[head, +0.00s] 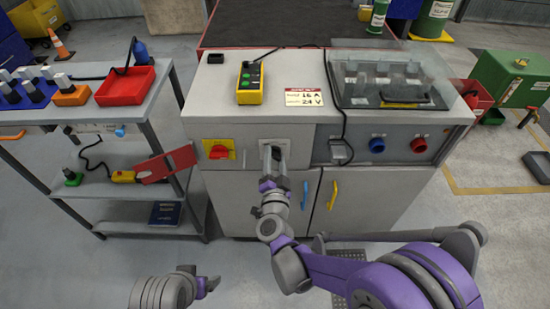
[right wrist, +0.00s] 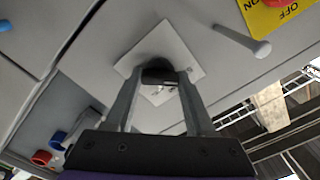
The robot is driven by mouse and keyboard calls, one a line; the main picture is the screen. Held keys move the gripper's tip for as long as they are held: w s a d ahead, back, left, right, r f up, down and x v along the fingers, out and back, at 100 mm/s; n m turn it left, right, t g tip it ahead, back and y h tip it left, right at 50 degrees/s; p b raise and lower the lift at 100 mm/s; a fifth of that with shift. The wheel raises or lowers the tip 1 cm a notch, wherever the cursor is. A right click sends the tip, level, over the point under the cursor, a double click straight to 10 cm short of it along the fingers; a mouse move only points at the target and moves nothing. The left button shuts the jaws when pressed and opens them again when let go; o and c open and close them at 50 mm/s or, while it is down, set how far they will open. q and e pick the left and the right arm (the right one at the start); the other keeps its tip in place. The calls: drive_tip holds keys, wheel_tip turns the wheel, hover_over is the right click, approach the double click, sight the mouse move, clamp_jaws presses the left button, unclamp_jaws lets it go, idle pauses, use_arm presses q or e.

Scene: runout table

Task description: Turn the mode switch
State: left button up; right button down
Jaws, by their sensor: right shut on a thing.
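The mode switch (right wrist: 158,66) is a dark knob on a pale square plate (right wrist: 182,45) on the cabinet's front. In the head view its plate (head: 283,146) shows only in part, behind my gripper. My right gripper (head: 272,156) reaches straight to it. In the right wrist view the two fingers (right wrist: 160,82) are shut on the dark knob, one on each side. The knob's pointer and any markings are hidden or too small to read. My left gripper (head: 208,283) is low in the head view, far from the cabinet; its jaw gap is unclear.
Left of the switch is a red knob on a yellow plate (head: 209,145); a pale peg (right wrist: 242,41) sticks out between. Blue (head: 377,145) and red (head: 418,145) round fittings are to the right. A yellow pendant (head: 250,83) lies on top. A cart (head: 135,118) stands left.

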drive_tip(key=shift+c, duration=1.2)
unclamp_jaws()
drive_tip(key=s, duration=1)
drive_tip(key=shift+s+p, duration=0.35)
drive_tip(key=shift+s, duration=0.05)
